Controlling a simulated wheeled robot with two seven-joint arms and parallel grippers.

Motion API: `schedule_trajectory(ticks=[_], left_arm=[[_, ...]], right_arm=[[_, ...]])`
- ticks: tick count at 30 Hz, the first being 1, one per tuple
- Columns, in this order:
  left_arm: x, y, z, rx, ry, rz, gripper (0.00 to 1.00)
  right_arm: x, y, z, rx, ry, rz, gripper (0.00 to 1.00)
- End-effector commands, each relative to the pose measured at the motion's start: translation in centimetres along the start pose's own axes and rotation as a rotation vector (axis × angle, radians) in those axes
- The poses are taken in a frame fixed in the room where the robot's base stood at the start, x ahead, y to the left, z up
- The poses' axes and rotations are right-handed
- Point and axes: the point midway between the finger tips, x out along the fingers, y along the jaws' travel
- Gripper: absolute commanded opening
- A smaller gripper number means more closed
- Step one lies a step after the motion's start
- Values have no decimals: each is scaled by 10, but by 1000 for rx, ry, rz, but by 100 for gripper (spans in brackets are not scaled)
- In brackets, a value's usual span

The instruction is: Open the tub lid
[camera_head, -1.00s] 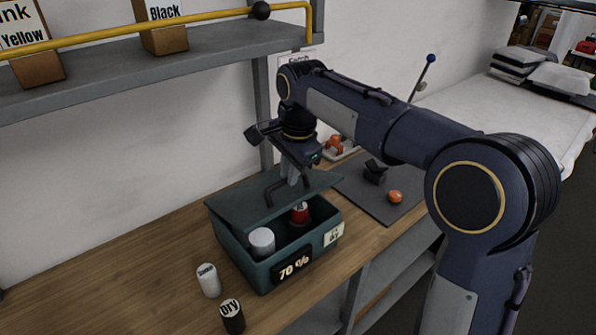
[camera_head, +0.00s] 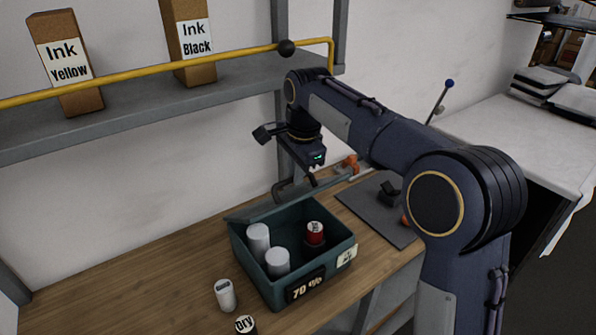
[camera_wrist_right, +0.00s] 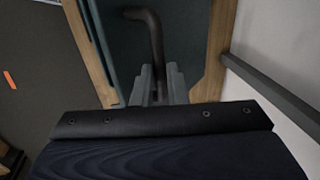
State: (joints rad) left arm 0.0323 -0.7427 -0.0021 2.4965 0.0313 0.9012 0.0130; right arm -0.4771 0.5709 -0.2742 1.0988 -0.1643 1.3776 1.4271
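The dark green tub (camera_head: 262,275) stands on the wooden bench, with a "70 %" label on its front. Its lid (camera_head: 262,211) is raised at the back, seen nearly edge-on, leaving the inside in view. Two white-topped containers and a red one (camera_head: 315,234) stand inside. My right gripper (camera_head: 312,180) is at the lid's black handle (camera_head: 282,190). In the right wrist view the fingers (camera_wrist_right: 160,82) are shut on the bent handle (camera_wrist_right: 152,35), with the green lid behind it. My left gripper is not in view.
A dark mat (camera_head: 375,216) lies to the right. A shelf (camera_head: 130,112) with ink boxes and a yellow rail (camera_head: 140,71) is above left.

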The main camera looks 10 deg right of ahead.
Motion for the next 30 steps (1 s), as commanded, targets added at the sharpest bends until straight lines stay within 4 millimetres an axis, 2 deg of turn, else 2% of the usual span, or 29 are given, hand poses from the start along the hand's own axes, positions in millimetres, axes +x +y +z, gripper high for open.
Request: schedule_trajectory(ticks=[1, 5, 14, 17, 27, 30], left_arm=[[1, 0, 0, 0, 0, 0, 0], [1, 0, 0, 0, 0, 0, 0], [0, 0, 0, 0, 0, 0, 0], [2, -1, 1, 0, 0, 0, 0], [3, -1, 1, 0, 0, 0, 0], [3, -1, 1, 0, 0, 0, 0]], right_arm=[[8, -1, 2, -3, -3, 5, 18], [6, -1, 2, -3, -2, 4, 34], [2, -1, 1, -2, 0, 1, 34], [-7, -1, 1, -3, 0, -1, 34], [-62, -2, 2, -3, 0, -2, 34], [-71, -1, 2, -4, -1, 0, 34]])
